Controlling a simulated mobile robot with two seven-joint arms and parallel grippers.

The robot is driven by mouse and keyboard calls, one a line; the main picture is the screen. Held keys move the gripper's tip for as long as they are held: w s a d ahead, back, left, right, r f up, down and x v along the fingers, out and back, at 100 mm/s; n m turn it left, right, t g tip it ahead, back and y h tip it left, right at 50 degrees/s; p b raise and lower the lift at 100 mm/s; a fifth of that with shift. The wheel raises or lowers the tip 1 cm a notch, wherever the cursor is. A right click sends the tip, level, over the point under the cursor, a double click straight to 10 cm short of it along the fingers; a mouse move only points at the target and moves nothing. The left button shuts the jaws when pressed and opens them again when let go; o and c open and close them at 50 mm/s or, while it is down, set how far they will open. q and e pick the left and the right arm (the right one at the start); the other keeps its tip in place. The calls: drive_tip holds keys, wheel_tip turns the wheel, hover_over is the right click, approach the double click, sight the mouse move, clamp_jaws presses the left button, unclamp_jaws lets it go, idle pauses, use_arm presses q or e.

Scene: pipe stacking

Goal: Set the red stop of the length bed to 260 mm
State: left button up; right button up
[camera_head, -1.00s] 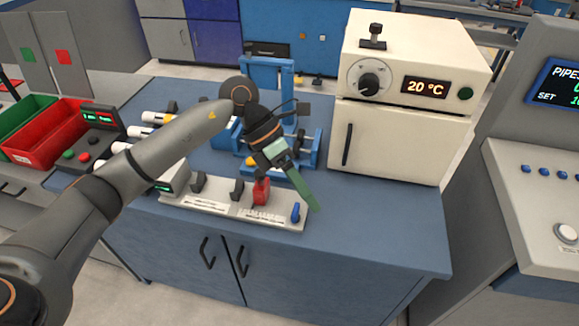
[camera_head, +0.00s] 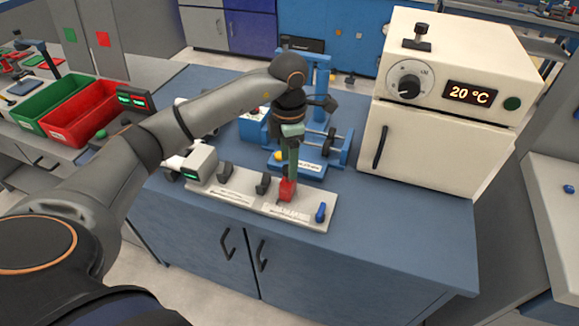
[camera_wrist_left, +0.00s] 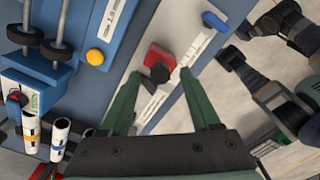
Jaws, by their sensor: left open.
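The length bed (camera_head: 235,199) is a pale rail along the front of the blue bench. Its red stop (camera_head: 287,190) sits on the right part of the bed, beside a printed scale. A blue lever (camera_head: 321,212) stands at the right end. My left gripper (camera_head: 291,172) points down just above the red stop. In the left wrist view the open green fingers (camera_wrist_left: 157,78) lie either side of and short of the red stop (camera_wrist_left: 158,57); I cannot tell whether they touch it. The scale's numbers are too small to read.
A blue fixture (camera_head: 318,130) with a yellow button stands behind the bed. A white oven (camera_head: 440,110) reading 20 °C is at the right. Green and red bins (camera_head: 85,112) are at the left. The bench front right is clear.

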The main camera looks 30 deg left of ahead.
use_arm(q)
drive_tip(key=shift+f, duration=1.55)
clamp_jaws()
drive_tip(key=shift+r, duration=0.1)
drive_tip(key=d, duration=0.2)
drive_tip(key=w+d, duration=0.1)
drive_tip(key=d, duration=0.3)
drive_tip(key=shift+w+d, duration=0.15)
drive_tip(key=shift+w, duration=0.1)
